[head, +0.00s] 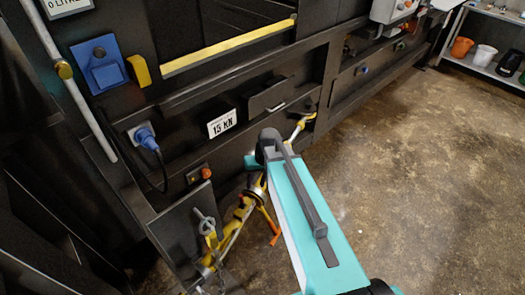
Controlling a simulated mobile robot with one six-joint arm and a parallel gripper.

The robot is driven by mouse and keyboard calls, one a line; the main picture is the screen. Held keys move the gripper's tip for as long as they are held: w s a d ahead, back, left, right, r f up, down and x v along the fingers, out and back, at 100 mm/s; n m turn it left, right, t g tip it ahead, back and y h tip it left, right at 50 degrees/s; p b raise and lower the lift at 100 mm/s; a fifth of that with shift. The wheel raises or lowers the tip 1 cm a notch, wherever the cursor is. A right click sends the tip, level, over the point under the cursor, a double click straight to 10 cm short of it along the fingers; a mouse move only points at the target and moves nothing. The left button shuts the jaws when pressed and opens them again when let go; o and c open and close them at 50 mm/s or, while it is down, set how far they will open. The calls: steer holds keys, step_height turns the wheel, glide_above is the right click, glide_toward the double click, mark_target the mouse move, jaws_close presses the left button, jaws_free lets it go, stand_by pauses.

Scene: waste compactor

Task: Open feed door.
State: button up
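The dark compactor front (182,135) fills the left and middle of the head view. A yellow bar (230,46) runs along the lower edge of a dark recessed opening (235,18) at the top; this may be the feed door area, but I cannot tell for sure. Below it is a small dark plate (268,97) with a pale strip at its lower edge. My teal and white arm link reaches up from the bottom, in front of the machine. My gripper does not show; the link's far end hides what lies behind it.
A blue plug with cable (147,138), a "15 KN" sign (222,123) and an orange-red button (206,173) sit on the machine. Yellow fittings (240,212) hang low beside my arm. Concrete floor (420,170) is clear at right. Shelves with buckets (484,56) stand far right.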

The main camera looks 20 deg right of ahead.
steer(key=s+f+g, duration=0.2)
steer(key=s+f, duration=0.6)
steer(key=s, duration=0.3)
steer(key=s+a+f+g+h+b, duration=0.1)
steer(key=s+f+g, duration=0.1)
steer(key=s+f, duration=0.6)
steer(key=s+f+g+h+b, duration=0.1)
steer(key=s+f+g, duration=0.1)
steer(key=s+f, duration=0.6)
steer(key=s, duration=0.5)
steer(key=shift+s+a+g, duration=0.3)
steer(key=shift+s+g, duration=0.05)
steer(key=shift+g, duration=0.05)
steer(key=shift+s, duration=0.1)
